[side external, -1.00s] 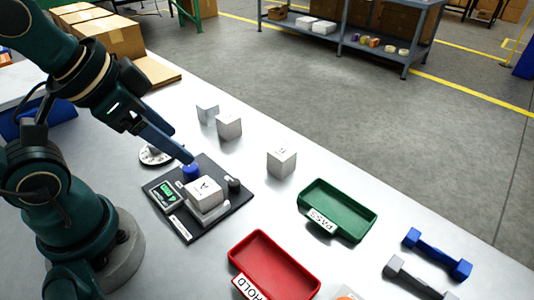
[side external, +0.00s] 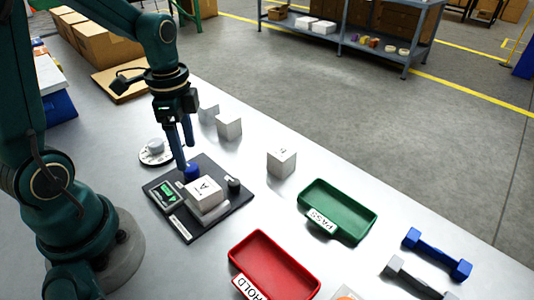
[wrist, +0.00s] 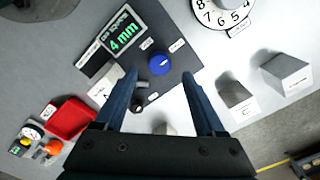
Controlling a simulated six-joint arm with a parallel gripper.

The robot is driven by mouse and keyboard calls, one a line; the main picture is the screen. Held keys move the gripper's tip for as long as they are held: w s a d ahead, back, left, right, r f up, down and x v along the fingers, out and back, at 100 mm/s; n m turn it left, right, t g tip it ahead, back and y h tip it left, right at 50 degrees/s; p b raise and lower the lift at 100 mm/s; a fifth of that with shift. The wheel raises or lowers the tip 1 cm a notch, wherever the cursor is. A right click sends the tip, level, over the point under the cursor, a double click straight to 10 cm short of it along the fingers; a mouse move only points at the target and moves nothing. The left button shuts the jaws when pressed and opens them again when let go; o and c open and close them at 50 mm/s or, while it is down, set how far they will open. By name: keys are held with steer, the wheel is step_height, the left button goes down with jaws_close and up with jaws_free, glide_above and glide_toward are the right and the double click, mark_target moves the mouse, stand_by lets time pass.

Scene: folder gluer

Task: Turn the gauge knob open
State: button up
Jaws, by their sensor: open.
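The blue gauge knob (side external: 192,173) stands on a dark gauge plate (side external: 185,237) beside a white box marked A. In the wrist view the blue knob (wrist: 160,63) has a white mark on top and two small labels beside it, too small to read. The gauge's green display (wrist: 125,36) reads 4 mm. My gripper (side external: 182,160) points down, just above and beside the knob. In the wrist view my gripper (wrist: 159,77) is open, its two fingers apart on either side below the knob. I cannot tell whether a finger touches it.
The box marked A (side external: 205,190) and a black knob (side external: 234,186) sit on the plate. A round numbered dial (side external: 155,152) is behind it. Several white blocks (side external: 281,163), a green PASS tray (side external: 338,209) and a red HOLD tray (side external: 275,264) stand to the right.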

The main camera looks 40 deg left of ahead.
mark_target(190, 167)
steer(key=shift+f, duration=2.4)
jaws_close()
